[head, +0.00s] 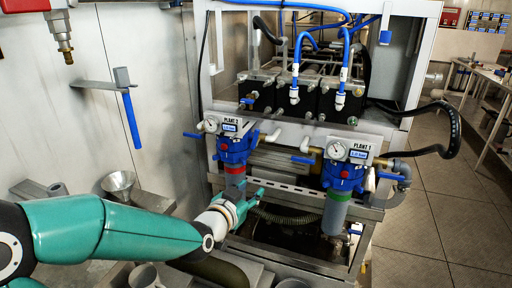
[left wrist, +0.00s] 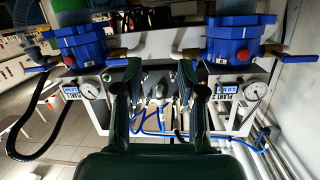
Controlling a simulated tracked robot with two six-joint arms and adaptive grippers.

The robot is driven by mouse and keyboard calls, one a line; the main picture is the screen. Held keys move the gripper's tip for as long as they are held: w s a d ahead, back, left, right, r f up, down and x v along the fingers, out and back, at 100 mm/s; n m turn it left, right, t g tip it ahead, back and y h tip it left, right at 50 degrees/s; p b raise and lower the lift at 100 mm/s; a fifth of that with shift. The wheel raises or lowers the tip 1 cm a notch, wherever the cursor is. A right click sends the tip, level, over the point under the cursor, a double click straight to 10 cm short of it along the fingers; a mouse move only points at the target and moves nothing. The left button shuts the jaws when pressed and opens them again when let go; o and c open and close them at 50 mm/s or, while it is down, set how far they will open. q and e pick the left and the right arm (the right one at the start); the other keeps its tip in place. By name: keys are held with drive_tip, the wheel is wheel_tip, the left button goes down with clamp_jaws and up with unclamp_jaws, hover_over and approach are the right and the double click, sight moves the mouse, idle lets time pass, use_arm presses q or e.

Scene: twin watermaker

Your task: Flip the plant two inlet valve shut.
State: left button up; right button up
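The plant two filter unit (head: 233,152), a blue housing with a gauge and a "PLANT 2" label, stands at the middle of the head view. A blue lever (head: 193,136) sticks out level on its left side. In the upside-down left wrist view the unit (left wrist: 233,38) is at upper right, with a blue lever (left wrist: 298,58) at its outer side. I cannot read which valve is the inlet. My left gripper (head: 252,197) is low in front of the unit, apart from the lever. In the left wrist view its fingers (left wrist: 161,95) are apart and empty. My right gripper is out of view.
The similar plant one unit (head: 344,175) stands to the right, with its own blue levers. A metal wall (head: 150,60) with a blue-handled bracket (head: 131,118) is at left. A funnel (head: 118,184) sits below it. Blue hoses (head: 300,35) run above. Open floor lies right.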

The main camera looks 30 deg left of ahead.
sight(256, 136)
use_arm(q)
drive_tip(key=s+a+r+t+y, duration=0.2)
drive_tip(key=a+r, duration=0.1)
drive_tip(key=r, duration=0.5)
drive_tip(key=p+x, duration=0.3)
drive_tip(key=x, duration=1.3)
drive_tip(key=shift+w+a, duration=0.15)
drive_tip(key=shift+w, duration=0.1)
drive_tip(key=shift+c, duration=0.3)
clamp_jaws()
